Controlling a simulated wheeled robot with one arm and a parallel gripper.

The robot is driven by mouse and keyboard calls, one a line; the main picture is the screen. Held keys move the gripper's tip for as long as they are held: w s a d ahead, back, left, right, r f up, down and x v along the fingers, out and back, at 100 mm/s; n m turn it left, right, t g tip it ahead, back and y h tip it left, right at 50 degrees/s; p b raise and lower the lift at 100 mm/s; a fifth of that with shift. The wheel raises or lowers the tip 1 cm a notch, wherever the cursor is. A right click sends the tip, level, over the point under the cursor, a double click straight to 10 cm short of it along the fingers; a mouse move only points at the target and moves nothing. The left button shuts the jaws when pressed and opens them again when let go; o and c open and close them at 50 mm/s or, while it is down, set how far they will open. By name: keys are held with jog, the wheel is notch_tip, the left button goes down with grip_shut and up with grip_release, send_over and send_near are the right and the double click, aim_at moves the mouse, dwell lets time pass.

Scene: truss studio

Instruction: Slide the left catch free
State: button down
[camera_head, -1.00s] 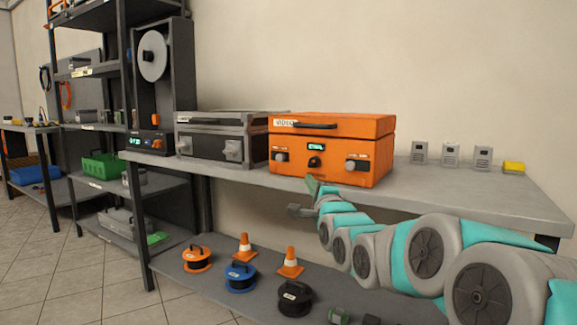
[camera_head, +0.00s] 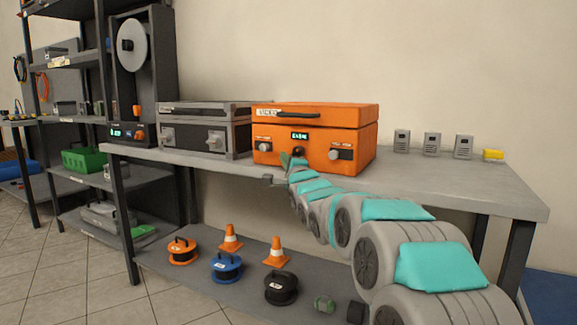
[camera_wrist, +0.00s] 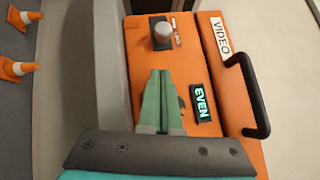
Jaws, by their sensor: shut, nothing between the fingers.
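The orange case (camera_head: 315,132) marked VIDEO stands on the long table, lid down. Its left catch (camera_head: 264,146) is a grey knob at the front's left end; it shows in the wrist view (camera_wrist: 163,33), near the top. The right catch (camera_head: 341,153) is a similar knob at the other end. A lit display (camera_wrist: 201,103) reads EVEN. My gripper (camera_head: 288,158) is shut and empty before the front's lower middle, right of the left catch and apart from it. In the wrist view its green fingers (camera_wrist: 160,78) mostly hide the dark middle knob.
A grey case (camera_head: 205,130) stands close on the left of the orange one. Several small grey boxes (camera_head: 432,142) and a yellow block (camera_head: 493,155) lie to the right. The table edge (camera_head: 450,198) runs beneath my arm. Reels and cones (camera_head: 276,252) are on the lower shelf.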

aim_at(261, 150)
jog(key=shift+w+a+r, duration=0.2)
jog(key=shift+w+a, duration=0.85)
jog(key=shift+a, duration=0.15)
jog(key=shift+w+a+r+b, duration=0.25)
jog(key=shift+a+r+b, duration=0.05)
jog(key=shift+a, duration=0.25)
jog(key=shift+w+a+f, duration=0.15)
jog(key=shift+w+a, duration=0.2)
jog(key=shift+a, duration=0.2)
jog(key=shift+w+a+f, duration=0.1)
jog(key=shift+w+a, duration=0.2)
jog(key=shift+a, duration=0.25)
jog(key=shift+w+a+r, duration=0.25)
jog(key=shift+a, duration=0.2)
